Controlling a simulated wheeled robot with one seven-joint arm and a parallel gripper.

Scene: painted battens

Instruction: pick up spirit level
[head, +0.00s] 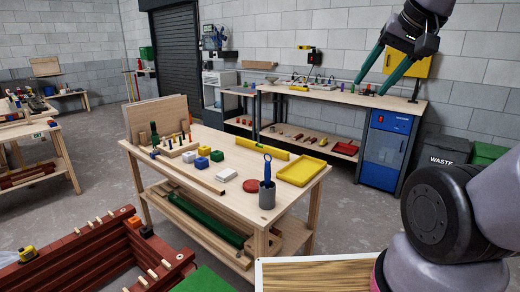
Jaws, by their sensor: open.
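A long yellow bar that looks like the spirit level (262,149) lies flat near the back edge of the wooden workbench (226,176). My gripper (370,88) is at the upper right, with its two green fingers spread apart and nothing between them. It is high in the picture, above and right of the bar and well apart from it. The bar shows along its whole length, with no grip on it.
A yellow tray (300,170) sits just right of the bar. A grey cup (267,195) holding a blue-handled tool and a red disc (250,186) stand in front. Coloured blocks (203,163) lie to the left. A blue cabinet (385,150) stands behind at right.

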